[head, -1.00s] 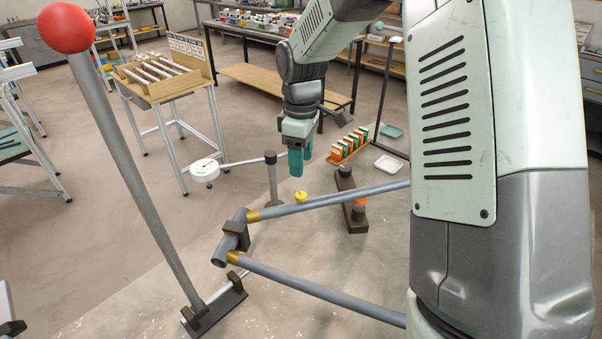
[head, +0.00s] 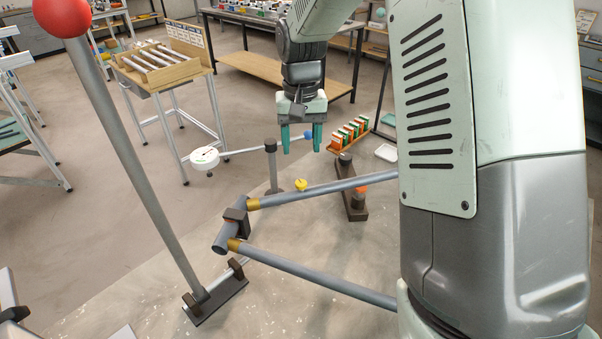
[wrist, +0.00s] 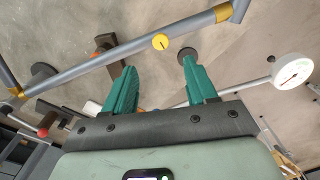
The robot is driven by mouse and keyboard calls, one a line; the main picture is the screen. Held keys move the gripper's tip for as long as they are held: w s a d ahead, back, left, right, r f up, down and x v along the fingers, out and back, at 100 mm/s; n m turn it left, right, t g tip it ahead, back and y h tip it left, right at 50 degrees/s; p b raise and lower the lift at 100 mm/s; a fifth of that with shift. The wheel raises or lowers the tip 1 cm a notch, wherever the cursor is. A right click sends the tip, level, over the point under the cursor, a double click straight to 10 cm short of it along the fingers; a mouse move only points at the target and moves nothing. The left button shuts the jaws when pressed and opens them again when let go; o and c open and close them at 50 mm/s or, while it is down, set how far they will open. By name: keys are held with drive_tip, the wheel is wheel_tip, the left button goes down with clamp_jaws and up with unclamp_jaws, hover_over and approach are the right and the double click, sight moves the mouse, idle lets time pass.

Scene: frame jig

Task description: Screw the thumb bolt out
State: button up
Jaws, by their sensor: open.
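The thumb bolt shows as a small yellow round head (head: 301,185) by the upper grey tube of the frame in the head view. In the wrist view the yellow head (wrist: 161,41) has a dark mark on it and overlaps the edge of the tube. My gripper (head: 301,146) is above the bolt in the head view, with clear space between. Its two teal fingers are apart with nothing between them. In the wrist view my gripper (wrist: 158,68) has the yellow head just beyond its fingertips, roughly between them. The bolt's shank is hidden.
Grey tubes (head: 310,273) form the frame, joined at a dark clamp (head: 236,222). A dial gauge (head: 204,158) on an arm reaches from a dark post (head: 271,165). A dark block with an orange part (head: 360,193) stands right. A tall red-knobbed lever (head: 135,160) stands left.

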sight(301, 182)
wheel_tip(301, 182, down, 10)
drive_tip(key=m, duration=1.8)
drive_tip(key=shift+f, duration=0.15)
clamp_jaws()
